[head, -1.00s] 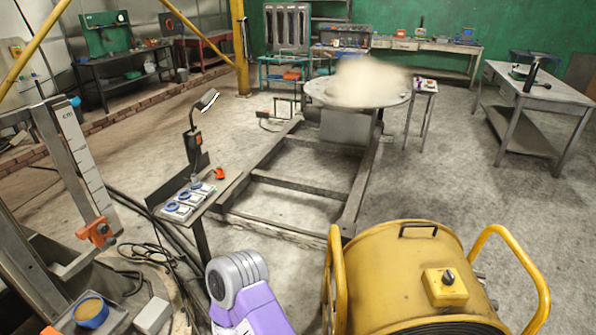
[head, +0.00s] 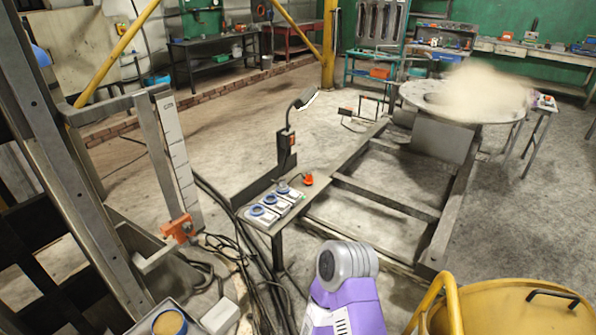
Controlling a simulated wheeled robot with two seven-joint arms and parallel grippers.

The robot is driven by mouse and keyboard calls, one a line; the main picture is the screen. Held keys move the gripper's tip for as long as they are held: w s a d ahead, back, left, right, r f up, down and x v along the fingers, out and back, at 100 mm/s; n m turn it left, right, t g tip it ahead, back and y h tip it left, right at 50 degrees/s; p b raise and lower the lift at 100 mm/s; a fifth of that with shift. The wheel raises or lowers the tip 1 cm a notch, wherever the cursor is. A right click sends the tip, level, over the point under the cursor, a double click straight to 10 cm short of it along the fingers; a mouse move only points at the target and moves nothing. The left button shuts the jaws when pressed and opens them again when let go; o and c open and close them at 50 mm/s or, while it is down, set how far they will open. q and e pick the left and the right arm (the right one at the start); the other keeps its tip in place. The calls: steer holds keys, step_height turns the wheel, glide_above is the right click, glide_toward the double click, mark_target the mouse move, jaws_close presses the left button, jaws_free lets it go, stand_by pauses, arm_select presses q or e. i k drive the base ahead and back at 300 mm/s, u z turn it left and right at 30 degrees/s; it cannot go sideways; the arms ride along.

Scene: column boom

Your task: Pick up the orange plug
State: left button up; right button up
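The orange plug (head: 308,180) is small and bright. It sits at the far right end of a narrow metal shelf (head: 277,222), beside a row of blue-ringed sockets (head: 270,200). Whether it is seated in something or lies loose is too small to tell. A purple and grey link of my arm rises from the bottom of the head view, below and to the right of the shelf, well apart from the plug. Neither of my grippers shows in this view.
A post with a lamp head (head: 304,98) stands behind the shelf. Cables (head: 225,245) lie on the floor to the left, near a metal column with a scale (head: 177,150). A yellow drum (head: 515,305) stands at the lower right. A steel floor frame (head: 390,205) extends right.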

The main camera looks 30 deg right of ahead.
mark_target(308, 180)
steer(key=i, duration=0.3)
steer(key=z, duration=1.5)
steer(key=i, duration=2.4)
steer(key=u, duration=0.05)
